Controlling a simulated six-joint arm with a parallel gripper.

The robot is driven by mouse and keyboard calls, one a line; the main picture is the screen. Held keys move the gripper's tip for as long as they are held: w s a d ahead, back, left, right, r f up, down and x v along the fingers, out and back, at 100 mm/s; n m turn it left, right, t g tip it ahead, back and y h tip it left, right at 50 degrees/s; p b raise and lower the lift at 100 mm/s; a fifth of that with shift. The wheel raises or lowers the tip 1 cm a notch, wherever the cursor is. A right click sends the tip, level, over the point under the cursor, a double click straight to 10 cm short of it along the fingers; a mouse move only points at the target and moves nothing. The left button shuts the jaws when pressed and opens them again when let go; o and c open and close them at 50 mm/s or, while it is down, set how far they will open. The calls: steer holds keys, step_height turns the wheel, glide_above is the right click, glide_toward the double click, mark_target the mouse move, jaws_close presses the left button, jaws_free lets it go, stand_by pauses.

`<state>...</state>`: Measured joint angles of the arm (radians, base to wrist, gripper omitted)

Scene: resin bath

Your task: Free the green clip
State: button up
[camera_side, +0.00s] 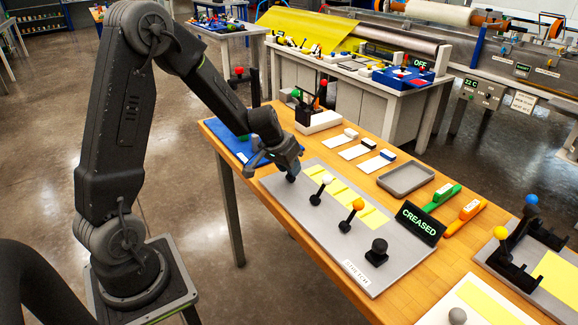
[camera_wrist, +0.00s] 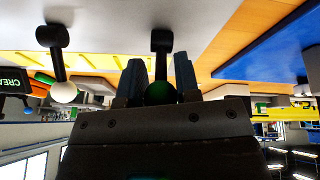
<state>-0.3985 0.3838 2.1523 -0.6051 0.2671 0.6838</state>
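The green clip shows in the wrist view as a black lever (camera_wrist: 161,62) with a green ball (camera_wrist: 159,92) at its end. My gripper (camera_wrist: 159,72) has its two dark fingers on either side of the green ball. Whether they press on it, I cannot tell. In the side view my gripper (camera_side: 268,160) is low over the far left end of the grey plate (camera_side: 352,262). A black clip foot (camera_side: 291,177) shows beside it there; the green ball is hidden behind my gripper.
Beside it on the plate stand a white-ball clip (camera_side: 326,181), an orange-ball clip (camera_side: 357,205) and a black block (camera_side: 377,249). Yellow strips (camera_side: 350,197) lie behind them. A sign reading CREASED (camera_side: 418,222), a grey tray (camera_side: 406,180) and a blue mat (camera_side: 235,148) are nearby.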

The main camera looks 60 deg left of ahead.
steer(key=o, duration=0.4)
steer(key=shift+o, duration=0.2)
steer(key=v, duration=1.4)
